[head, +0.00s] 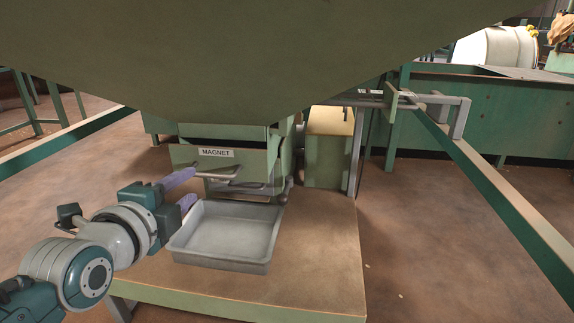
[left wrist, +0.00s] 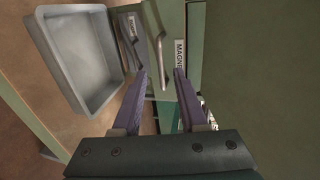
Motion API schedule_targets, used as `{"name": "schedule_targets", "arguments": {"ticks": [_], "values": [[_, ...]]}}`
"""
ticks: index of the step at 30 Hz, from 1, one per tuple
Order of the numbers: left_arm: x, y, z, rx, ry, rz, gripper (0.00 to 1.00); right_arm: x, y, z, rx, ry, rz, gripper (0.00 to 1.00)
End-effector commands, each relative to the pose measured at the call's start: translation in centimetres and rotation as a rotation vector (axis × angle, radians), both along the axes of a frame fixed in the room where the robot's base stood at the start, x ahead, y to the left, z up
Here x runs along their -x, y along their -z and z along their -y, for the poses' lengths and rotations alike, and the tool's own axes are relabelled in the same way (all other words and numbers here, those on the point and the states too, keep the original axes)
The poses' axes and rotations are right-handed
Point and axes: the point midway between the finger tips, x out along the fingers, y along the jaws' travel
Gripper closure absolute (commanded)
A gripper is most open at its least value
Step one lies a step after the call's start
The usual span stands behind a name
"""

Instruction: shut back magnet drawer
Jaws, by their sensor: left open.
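A green magnet drawer (head: 188,157) with a white MAGNET label and a grey bar handle (head: 218,174) is under the big green hopper. In the left wrist view, the drawer front (left wrist: 178,80) and its handle (left wrist: 160,52) stand just beyond my fingers. How far the drawer is pulled out is hard to tell, as the hopper hides its top and rear. My left gripper (head: 188,189) is open and empty, with purple fingers, just left of the handle and close to the drawer front. My right gripper is not in view.
A grey tray (head: 180,257) stands on the wooden-topped platform (head: 310,270) below the drawer, close to my left gripper. The large green hopper (head: 220,60) overhangs from above. A green rail (head: 490,185) runs along the right. The platform's right side is clear.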

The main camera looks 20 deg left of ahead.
Motion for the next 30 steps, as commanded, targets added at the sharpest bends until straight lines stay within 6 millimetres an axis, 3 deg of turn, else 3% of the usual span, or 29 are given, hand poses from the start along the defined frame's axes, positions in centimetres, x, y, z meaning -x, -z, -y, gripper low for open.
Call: {"name": "schedule_targets", "arguments": {"ticks": [1, 9, 15, 23, 30], "values": [[-1.1, 1.0, -0.3, 0.001, -0.001, 0.005, 0.58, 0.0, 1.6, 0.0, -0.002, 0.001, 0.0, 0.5], [-5.5, 1.8, -1.4, 0.002, -0.003, 0.004, 0.58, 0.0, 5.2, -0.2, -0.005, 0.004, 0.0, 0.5], [-6.8, 1.7, -1.7, 0.001, -0.002, 0.002, 0.58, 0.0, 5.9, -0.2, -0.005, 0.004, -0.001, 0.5], [-6.9, 1.6, -1.7, 0.0, -0.002, 0.001, 0.58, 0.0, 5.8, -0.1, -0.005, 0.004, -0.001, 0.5], [-6.9, 1.6, -1.7, 0.0, -0.002, 0.001, 0.84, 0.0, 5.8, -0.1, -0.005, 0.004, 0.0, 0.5]]}}
